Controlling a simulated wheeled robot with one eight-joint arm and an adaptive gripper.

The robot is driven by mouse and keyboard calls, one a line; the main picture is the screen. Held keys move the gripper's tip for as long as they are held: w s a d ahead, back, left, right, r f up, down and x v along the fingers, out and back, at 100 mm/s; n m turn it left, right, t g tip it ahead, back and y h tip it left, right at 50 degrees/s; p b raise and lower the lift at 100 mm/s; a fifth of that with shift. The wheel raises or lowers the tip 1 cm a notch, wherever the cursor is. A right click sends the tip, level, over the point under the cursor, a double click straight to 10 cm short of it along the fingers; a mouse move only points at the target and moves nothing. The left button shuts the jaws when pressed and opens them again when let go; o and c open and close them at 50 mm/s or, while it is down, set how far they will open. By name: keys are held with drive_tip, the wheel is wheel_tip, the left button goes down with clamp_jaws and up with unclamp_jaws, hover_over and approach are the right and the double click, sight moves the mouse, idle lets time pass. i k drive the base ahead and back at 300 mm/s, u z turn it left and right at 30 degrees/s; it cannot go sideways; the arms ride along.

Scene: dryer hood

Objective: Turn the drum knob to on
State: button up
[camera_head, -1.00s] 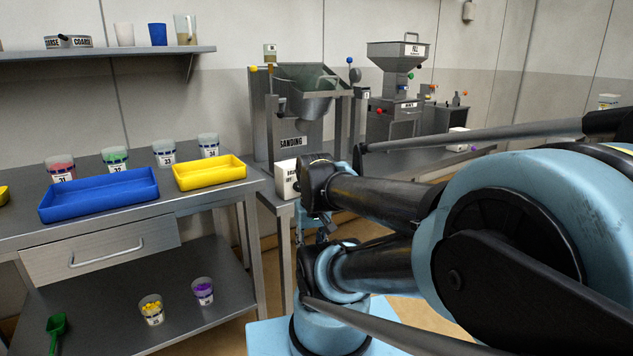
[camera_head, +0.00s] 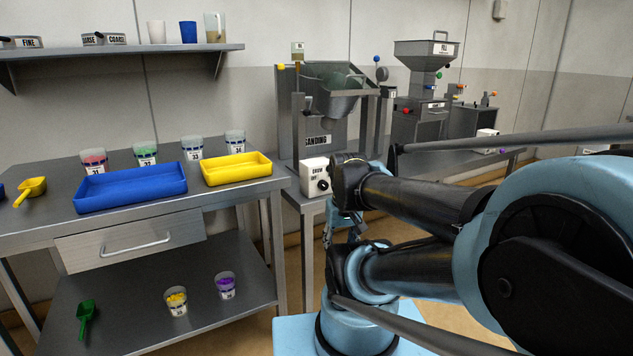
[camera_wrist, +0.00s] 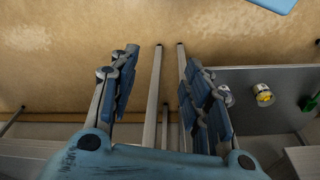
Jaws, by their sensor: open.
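The drum knob (camera_head: 322,184) is a small black knob on a white box (camera_head: 312,175) with dark lettering that I cannot read in full. The box sits at the front of the bench, below the drum machine marked "SANDING" (camera_head: 318,139). I cannot tell the knob's setting. In the wrist view my gripper (camera_wrist: 160,75) is open and empty, with its fingers spread above the floor and table legs. In the head view my arm hides most of the gripper, below and to the right of the white box. The knob does not show in the wrist view.
A table at left holds a blue tray (camera_head: 130,190), a yellow tray (camera_head: 238,170) and several cups. Its lower shelf (camera_head: 150,300) holds two cups and a green scoop (camera_head: 86,315). A hopper machine (camera_head: 425,90) stands further right. My arm fills the right side.

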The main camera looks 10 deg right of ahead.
sight(323, 185)
drive_tip(key=z, duration=1.6)
drive_tip(key=k, duration=1.3)
drive_tip(key=u, duration=0.4)
